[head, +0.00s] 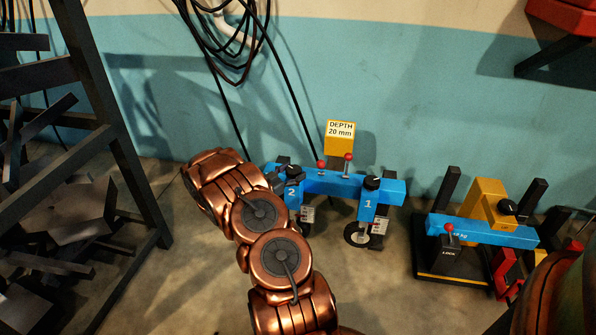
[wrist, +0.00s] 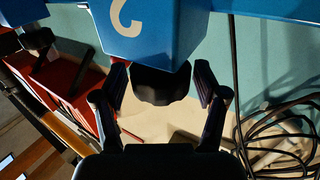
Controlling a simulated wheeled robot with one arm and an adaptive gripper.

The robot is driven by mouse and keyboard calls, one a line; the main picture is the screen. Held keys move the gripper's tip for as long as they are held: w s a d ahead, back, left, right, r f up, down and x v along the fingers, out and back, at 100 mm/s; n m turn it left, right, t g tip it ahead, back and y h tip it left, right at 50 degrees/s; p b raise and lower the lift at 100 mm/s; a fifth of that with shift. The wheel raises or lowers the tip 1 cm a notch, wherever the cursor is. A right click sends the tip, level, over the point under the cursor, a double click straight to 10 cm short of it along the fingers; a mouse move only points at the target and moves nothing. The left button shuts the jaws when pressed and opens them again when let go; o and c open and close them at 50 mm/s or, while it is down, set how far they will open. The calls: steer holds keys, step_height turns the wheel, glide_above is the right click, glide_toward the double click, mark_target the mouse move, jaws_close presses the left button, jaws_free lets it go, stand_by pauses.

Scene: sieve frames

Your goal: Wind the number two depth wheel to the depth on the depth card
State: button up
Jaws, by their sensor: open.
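The blue frame (head: 330,183) stands on the floor by the wall, with units marked 2 and 1. The depth card (head: 340,129) on its yellow block reads DEPTH 20 mm. The black number two depth wheel (head: 293,172) tops the unit marked 2; in the wrist view, the dark knob (wrist: 160,86) beside an inverted 2 shows between my fingers. My gripper (wrist: 161,90) is open, one finger on each side of the knob; contact is unclear. My copper arm hides part of that unit.
The number one knob (head: 372,182) and a ground wheel (head: 361,235) are on the right unit. Red-tipped levers (head: 347,158) rise from the beam. A second blue device (head: 480,231) stands right. A dark rack (head: 100,130) is left; cables (head: 230,50) hang behind.

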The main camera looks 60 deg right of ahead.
mark_target(299, 167)
steer(key=shift+s+d+b, duration=0.15)
steer(key=shift+d+b, duration=0.1)
steer(key=shift+d, duration=0.55)
steer(key=shift+s+d+b, duration=0.1)
steer(key=shift+d+b, duration=0.1)
steer(key=shift+d, duration=0.55)
steer(key=c, duration=1)
steer(key=shift+n+t, duration=0.3)
steer(key=shift+t, duration=0.2)
